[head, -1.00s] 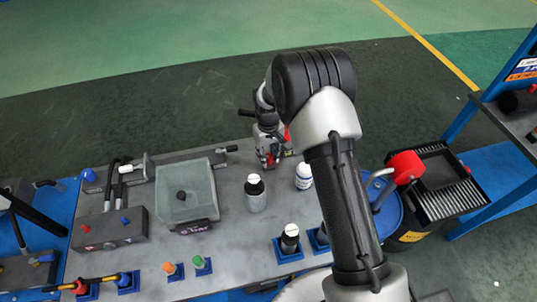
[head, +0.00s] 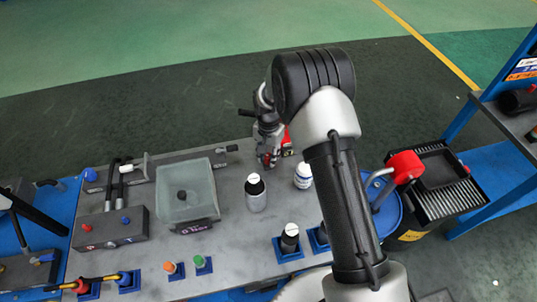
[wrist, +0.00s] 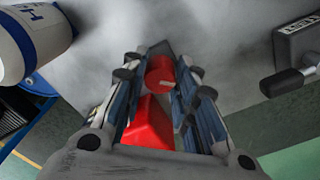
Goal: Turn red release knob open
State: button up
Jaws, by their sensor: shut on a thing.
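In the wrist view the red release knob (wrist: 160,74) is a short red cylinder between my fingertips, with a pale mark on its face. My gripper (wrist: 160,80) is shut on it, one finger on each side. A larger red part (wrist: 148,124) shows below the knob between the fingers; how it joins the knob is hidden. In the head view my gripper (head: 268,160) is low at the far edge of the bench, and the red part (head: 287,141) shows just right of it. The knob cannot be made out clearly there.
A white bottle with a blue band (wrist: 30,42) stands left of my gripper in the wrist view. A dark block with a black handle (wrist: 295,72) is at the right. In the head view a black-capped bottle (head: 256,195) stands on the grey bench (head: 235,245).

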aim_at(269, 156)
jog(key=shift+m, duration=1.2)
jog(key=o, duration=1.1)
jog(key=shift+r, duration=0.1)
notch_tip(269, 156, up, 12)
jog(key=shift+f, duration=0.1)
